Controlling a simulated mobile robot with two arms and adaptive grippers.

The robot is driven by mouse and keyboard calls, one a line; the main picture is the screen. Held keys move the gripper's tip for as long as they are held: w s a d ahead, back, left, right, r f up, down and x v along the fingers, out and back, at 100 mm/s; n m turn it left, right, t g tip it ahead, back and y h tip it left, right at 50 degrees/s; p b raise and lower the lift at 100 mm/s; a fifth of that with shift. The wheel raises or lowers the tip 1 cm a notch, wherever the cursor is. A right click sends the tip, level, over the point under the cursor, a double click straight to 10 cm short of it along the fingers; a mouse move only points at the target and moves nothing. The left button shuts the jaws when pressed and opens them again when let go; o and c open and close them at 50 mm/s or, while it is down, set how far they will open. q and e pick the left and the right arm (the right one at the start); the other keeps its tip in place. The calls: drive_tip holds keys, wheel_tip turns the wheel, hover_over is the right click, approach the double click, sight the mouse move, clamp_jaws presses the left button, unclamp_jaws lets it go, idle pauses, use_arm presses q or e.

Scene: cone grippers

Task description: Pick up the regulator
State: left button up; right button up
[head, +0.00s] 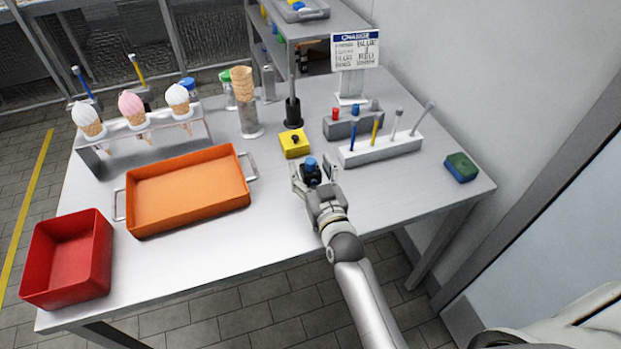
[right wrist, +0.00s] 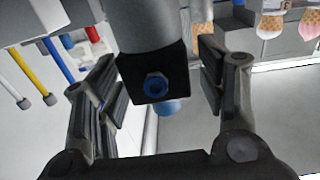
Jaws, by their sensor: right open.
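The regulator (head: 311,169) looks like a small dark block with a blue knob on top, near the middle of the table. My right gripper (head: 312,178) is around it in the head view. In the right wrist view the regulator shows as a black block (right wrist: 152,68) with a blue fitting on its face and a rounded blue part below. My right gripper's black pads (right wrist: 158,90) stand on both sides of it, open, with gaps visible. The regulator's underside is hidden. My left gripper is not in view.
A yellow block with a black knob (head: 294,143) sits just behind the regulator. A white rack with upright tools (head: 381,148) stands to the right. An orange tray (head: 188,190) and red bin (head: 68,258) are on the left. Bare tabletop (head: 405,190) lies to the right.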

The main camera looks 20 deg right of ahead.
drive_tip(key=shift+w, duration=0.25)
drive_tip(key=c, duration=1.1)
drive_tip(key=shift+c, duration=1.3)
drive_tip(key=shift+r, duration=0.2)
